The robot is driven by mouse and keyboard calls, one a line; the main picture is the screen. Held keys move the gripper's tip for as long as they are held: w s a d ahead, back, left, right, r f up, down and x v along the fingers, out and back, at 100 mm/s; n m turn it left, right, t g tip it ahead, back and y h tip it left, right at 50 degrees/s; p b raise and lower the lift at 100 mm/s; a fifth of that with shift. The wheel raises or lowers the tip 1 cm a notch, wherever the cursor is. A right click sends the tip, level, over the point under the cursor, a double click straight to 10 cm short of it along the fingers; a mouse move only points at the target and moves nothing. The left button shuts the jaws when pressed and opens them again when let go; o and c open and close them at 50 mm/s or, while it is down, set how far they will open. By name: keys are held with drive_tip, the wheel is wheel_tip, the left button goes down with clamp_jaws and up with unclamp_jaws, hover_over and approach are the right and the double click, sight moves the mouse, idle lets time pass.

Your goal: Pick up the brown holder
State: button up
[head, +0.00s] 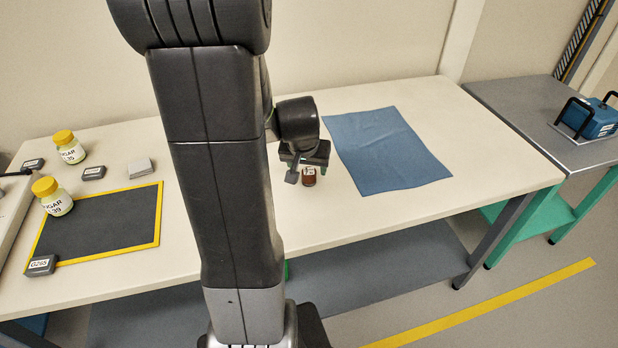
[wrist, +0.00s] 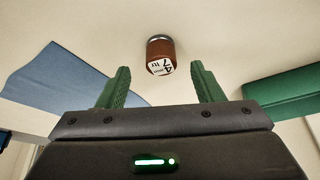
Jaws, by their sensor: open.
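The brown holder (head: 309,176) is a small brown cylinder with a white label on top, standing on the cream table just left of the blue cloth. In the wrist view the brown holder (wrist: 160,57) shows its label and a dark grey end, centred a little beyond the fingertips. My gripper (wrist: 160,78) is open, with one green finger to each side of the holder's line and an empty gap between them. In the head view my gripper (head: 294,178) is close to the holder, partly hidden behind my own arm.
A blue cloth (head: 385,150) lies right of the holder. At left are a black mat with a yellow border (head: 100,222), two yellow-lidded jars (head: 68,147) (head: 52,196) and several small grey blocks (head: 93,173). A grey side table (head: 525,105) bears a blue case (head: 598,120).

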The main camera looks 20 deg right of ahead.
sight(309, 172)
drive_tip(key=shift+w+d+f, duration=0.1)
drive_tip(key=shift+w+f, duration=0.05)
drive_tip(key=shift+w, duration=0.1)
drive_tip(key=shift+x, duration=2.45)
drive_tip(key=c, duration=1.1)
